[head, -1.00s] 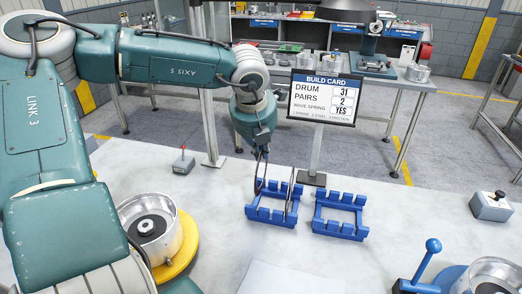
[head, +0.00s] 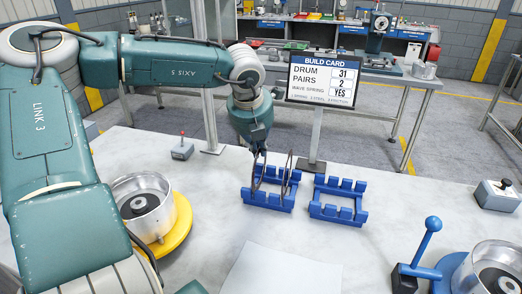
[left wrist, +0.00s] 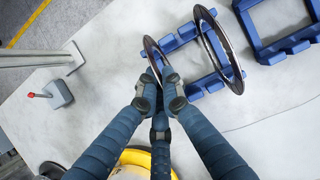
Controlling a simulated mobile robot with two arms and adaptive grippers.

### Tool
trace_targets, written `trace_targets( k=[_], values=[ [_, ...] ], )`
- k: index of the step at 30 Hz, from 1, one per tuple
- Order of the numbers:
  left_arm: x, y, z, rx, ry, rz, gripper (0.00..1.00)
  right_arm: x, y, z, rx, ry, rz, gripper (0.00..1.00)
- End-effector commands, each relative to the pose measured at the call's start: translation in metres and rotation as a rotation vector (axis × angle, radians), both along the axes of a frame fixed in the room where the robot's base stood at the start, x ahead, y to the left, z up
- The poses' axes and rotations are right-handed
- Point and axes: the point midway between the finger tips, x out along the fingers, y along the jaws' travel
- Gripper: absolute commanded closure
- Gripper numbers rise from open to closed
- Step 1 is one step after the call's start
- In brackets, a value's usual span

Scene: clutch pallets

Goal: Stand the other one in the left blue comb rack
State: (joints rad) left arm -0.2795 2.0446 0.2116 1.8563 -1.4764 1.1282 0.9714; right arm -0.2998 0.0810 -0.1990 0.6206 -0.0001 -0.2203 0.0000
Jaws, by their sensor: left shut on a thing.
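My left gripper (head: 259,153) is shut on a thin dark ring plate (head: 257,177), held upright at its top edge. The held ring is at the left end of the left blue comb rack (head: 268,207), its lower part down among the teeth. I cannot tell whether it touches the slot bottom. A second ring plate (head: 287,176) stands upright in the same rack, to the right. In the left wrist view the fingers (left wrist: 160,88) grip the held ring (left wrist: 150,47), with the standing ring (left wrist: 222,50) apart from it. My right gripper is not in view.
The right blue comb rack (head: 337,214) is empty, close beside the left one. A metal drum on a yellow base (head: 176,238) stands left. A blue-handled lever (head: 425,250) and another drum (head: 492,270) stand at right. The build card (head: 325,78) rises behind the racks.

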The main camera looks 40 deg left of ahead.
Motion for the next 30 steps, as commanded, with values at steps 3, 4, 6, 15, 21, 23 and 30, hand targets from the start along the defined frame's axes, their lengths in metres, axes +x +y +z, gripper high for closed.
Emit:
trace_targets(
  k=[3,4,6,15,21,23,30],
  values=[
    [0.0001,0.0017,-0.0024,0.000,-0.001,0.000,1.00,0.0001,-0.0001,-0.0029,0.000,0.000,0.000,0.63],
    [0.0000,0.0017,-0.0024,0.000,-0.001,0.000,1.00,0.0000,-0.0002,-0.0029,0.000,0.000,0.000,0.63],
    [0.0000,0.0018,-0.0022,0.000,0.000,0.000,1.00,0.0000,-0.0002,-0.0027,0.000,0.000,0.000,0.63],
    [-0.0001,0.0017,-0.0022,0.000,0.000,0.000,0.73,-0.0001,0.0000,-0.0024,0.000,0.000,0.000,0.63],
    [-0.0004,0.0016,-0.0027,0.000,0.001,0.000,0.73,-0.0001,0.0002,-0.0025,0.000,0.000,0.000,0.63],
    [-0.0004,0.0016,-0.0027,0.000,0.001,0.000,0.73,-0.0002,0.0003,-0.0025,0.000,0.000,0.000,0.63],
    [-0.0003,0.0017,-0.0027,0.000,0.001,0.000,0.73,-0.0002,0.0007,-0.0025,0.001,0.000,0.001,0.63]
  ],
)
